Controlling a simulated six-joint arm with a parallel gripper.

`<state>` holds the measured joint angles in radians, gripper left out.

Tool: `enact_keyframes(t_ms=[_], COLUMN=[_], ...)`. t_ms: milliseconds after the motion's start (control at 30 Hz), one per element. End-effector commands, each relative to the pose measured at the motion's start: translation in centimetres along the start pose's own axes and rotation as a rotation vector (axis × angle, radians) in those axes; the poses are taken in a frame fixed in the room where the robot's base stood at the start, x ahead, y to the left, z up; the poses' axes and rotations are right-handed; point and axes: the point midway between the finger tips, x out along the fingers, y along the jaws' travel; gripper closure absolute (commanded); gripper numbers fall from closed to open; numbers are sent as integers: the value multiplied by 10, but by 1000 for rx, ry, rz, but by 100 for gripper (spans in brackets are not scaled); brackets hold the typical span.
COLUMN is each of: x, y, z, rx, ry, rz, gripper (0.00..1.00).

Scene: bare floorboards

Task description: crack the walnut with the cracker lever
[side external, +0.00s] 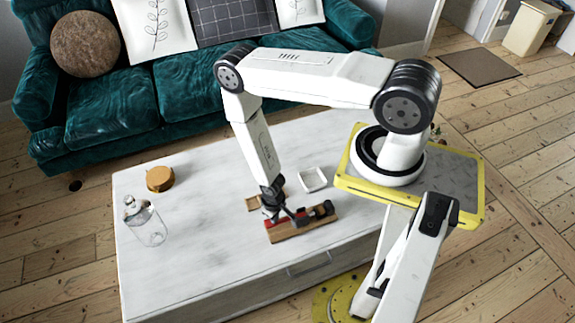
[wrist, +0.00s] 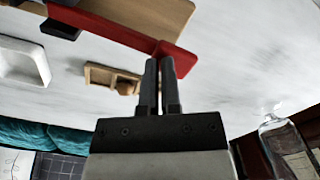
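The cracker lies on the white table, with a wooden base (side external: 290,234) and a long red lever (wrist: 120,31) with a dark part at its far end. A small brown rounded thing, possibly the walnut (wrist: 125,87), sits in a small wooden tray (wrist: 98,76) beside the cracker. My gripper (wrist: 159,60) points down at the red lever near its end. Its two fingers are close together with only a thin gap, and the tips overlap the lever in the wrist view. Whether they touch the lever is unclear. In the side view my gripper (side external: 283,215) partly covers the cracker.
A white square dish (side external: 313,179) stands behind the cracker. A clear glass bottle (side external: 146,222) and a round orange-brown container (side external: 160,179) stand on the left. The tabletop (side external: 195,255) between bottle and cracker is clear. A teal sofa (side external: 115,105) stands behind the table.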

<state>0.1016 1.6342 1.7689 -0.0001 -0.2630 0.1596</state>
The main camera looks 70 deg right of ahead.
Motion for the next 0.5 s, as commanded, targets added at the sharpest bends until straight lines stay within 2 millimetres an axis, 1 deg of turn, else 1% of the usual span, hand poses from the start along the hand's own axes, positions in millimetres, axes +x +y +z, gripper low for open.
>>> enact_keyframes(t_ms=[100,267,500], x=[5,2,-11], y=[0,0,0], z=[2,2,1], rx=[1,1,1], ry=[-4,-4,-4], rz=[1,1,1], gripper=[100,100,100])
